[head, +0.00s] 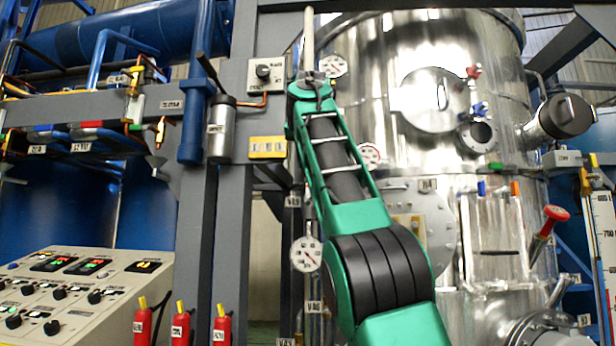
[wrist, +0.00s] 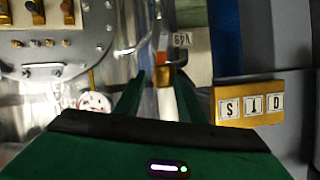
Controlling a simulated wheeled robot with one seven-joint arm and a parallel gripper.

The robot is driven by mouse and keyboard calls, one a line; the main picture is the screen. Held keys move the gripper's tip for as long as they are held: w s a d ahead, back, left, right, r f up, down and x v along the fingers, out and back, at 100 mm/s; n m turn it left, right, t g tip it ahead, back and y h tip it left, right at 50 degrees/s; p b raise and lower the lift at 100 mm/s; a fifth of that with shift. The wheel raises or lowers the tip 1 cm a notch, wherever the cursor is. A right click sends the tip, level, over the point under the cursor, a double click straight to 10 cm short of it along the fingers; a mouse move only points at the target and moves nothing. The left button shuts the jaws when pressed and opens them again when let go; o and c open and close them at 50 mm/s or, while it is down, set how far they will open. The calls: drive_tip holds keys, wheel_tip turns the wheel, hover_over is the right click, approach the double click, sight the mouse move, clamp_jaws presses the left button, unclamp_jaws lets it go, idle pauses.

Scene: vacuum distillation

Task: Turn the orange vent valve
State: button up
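In the wrist view, a small orange block (wrist: 165,75) shows between my gripper's fingertips, on or in front of a pale upright pipe. It looks like the orange vent valve's handle, but it is small and dim. My gripper (wrist: 158,80) is open, with one green finger on each side of the block. I cannot tell whether either finger touches it. In the head view, my green arm (head: 345,180) reaches up in front of the steel vessel; the fingers are not clear there, and the block cannot be made out.
The steel vessel (head: 440,120) fills the right side. A grey post (head: 232,200) with a yellow label plate (head: 267,149) stands just left of my arm; the plate also shows in the wrist view (wrist: 249,103), close to the right finger. A round gauge (head: 306,254) hangs beside my arm.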

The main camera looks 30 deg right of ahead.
drive_tip(key=shift+v, duration=1.3)
drive_tip(key=s+d+f+g+y, duration=0.2)
drive_tip(key=d+f+g, duration=0.1)
drive_tip(key=d+f, duration=0.95)
drive_tip(key=s+f+g+y, duration=0.1)
drive_tip(key=s+f, duration=0.2)
drive_tip(key=f, duration=0.6)
drive_tip(key=s+f+g+y, duration=0.1)
drive_tip(key=s+f+g, duration=0.15)
drive_tip(key=f, duration=0.55)
drive_tip(key=s+a+f+n+g+y, duration=0.1)
drive_tip(key=s+a+f, duration=0.4)
drive_tip(key=s+f, duration=0.5)
drive_tip(key=s+a+f+n+g+y, duration=0.1)
drive_tip(key=s+a+f, duration=0.4)
drive_tip(key=s+f, duration=0.5)
drive_tip(key=s+a+f+n+g+y, duration=0.1)
drive_tip(key=s+a+f+g, duration=0.2)
drive_tip(key=f, duration=1.5)
drive_tip(key=s+a, duration=0.3)
drive_tip(key=s, duration=0.4)
drive_tip(key=shift+s+f+y, duration=0.25)
drive_tip(key=shift+f+y, duration=0.05)
drive_tip(key=shift+a, duration=0.1)
drive_tip(key=shift+c, duration=0.2)
